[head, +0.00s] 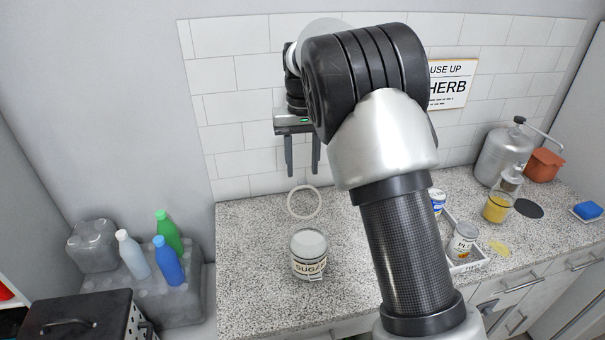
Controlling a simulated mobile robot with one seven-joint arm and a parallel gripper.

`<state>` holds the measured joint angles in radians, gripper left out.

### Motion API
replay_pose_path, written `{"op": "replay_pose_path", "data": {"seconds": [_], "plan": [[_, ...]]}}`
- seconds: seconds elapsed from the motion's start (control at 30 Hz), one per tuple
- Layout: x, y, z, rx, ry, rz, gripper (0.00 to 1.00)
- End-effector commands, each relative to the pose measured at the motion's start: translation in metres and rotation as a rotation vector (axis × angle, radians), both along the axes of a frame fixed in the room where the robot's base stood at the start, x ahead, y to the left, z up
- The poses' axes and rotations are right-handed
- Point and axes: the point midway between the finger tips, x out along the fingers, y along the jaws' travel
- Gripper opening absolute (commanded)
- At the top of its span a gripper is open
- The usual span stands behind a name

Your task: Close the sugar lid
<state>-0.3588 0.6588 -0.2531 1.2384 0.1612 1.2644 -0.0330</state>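The sugar jar (310,264) stands upright on the speckled countertop. It has a pale label reading "SUGA…", and pale contents show at its top. A pale round ring, which looks like the jar's clear lid (291,212), shows just above and behind the jar mouth. It looks raised away from the mouth; its hinge cannot be made out. My gripper (303,173) hangs above and behind the ring, fingers pointing down. Its two dark fingers are apart with nothing between them, and it appears clear of the lid.
My arm covers the middle of the counter. To its right are a white tray (470,267) with cans, a glass of yellow liquid (495,208), a metal canister (503,155) and a blue sponge (588,210). Bottles (168,262) stand at left. Counter around the jar is clear.

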Motion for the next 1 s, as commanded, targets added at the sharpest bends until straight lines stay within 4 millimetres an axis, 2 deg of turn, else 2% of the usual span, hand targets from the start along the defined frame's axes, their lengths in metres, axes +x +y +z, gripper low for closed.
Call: {"op": "replay_pose_path", "data": {"seconds": [0.03, 0.2, 0.57, 0.8, 1.0], "plan": [[-0.001, 0.0, -0.008, 0.0, 0.003, 0.0, 0.39], [0.0, 0.0, -0.025, 0.001, 0.001, 0.0, 0.39], [0.0, 0.0, -0.031, 0.0, -0.001, -0.001, 0.39], [0.0, 0.0, -0.03, 0.0, -0.001, -0.001, 0.0], [0.0, 0.0, -0.031, 0.0, 0.0, -0.001, 0.0]]}}
